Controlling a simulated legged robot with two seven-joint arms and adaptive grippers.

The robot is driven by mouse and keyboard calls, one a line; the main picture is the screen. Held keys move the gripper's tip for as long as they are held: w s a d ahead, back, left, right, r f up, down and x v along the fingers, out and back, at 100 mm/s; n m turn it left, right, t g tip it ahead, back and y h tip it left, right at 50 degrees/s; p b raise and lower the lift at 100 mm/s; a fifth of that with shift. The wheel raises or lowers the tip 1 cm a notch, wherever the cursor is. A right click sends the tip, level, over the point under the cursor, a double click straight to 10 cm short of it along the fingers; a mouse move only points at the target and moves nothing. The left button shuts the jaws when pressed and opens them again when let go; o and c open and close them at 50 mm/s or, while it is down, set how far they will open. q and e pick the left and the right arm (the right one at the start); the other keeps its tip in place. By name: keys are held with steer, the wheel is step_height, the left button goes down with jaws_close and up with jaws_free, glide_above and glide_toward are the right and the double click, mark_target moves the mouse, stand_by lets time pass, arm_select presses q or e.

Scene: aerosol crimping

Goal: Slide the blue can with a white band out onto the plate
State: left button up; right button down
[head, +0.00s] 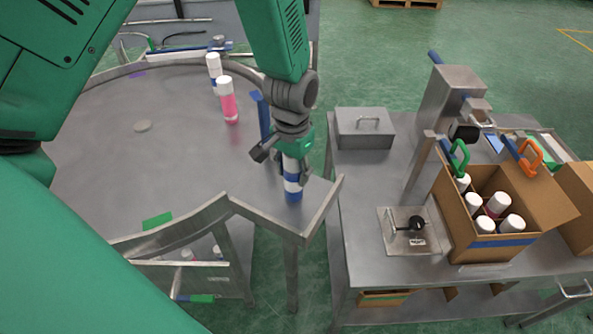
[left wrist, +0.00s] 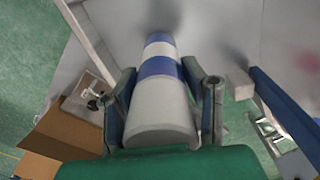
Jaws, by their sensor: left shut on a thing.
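The blue can with a white band (head: 293,184) stands upright near the narrow front corner of the round steel table (head: 100,165). My left gripper (head: 285,155) comes down from above and is shut around its upper part. In the left wrist view the can (left wrist: 158,68) lies between the two fingers (left wrist: 162,100), its pale cap towards the camera. I cannot tell whether its base touches the steel. A square metal plate (head: 394,246) with a black knob lies on the bench to the right, apart from the can. My right gripper is not in view.
A pink can (head: 229,107) and another white-capped can (head: 213,66) stand farther back on the round table. Raised rails (head: 185,222) edge its front. The bench (head: 365,285) carries a lidded steel box (head: 364,138), a press (head: 447,95) and a cardboard box (head: 462,232) of cans.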

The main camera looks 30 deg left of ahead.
arm_select(q)
steer(key=shift+a, duration=0.15)
steer(key=shift+a, duration=0.15)
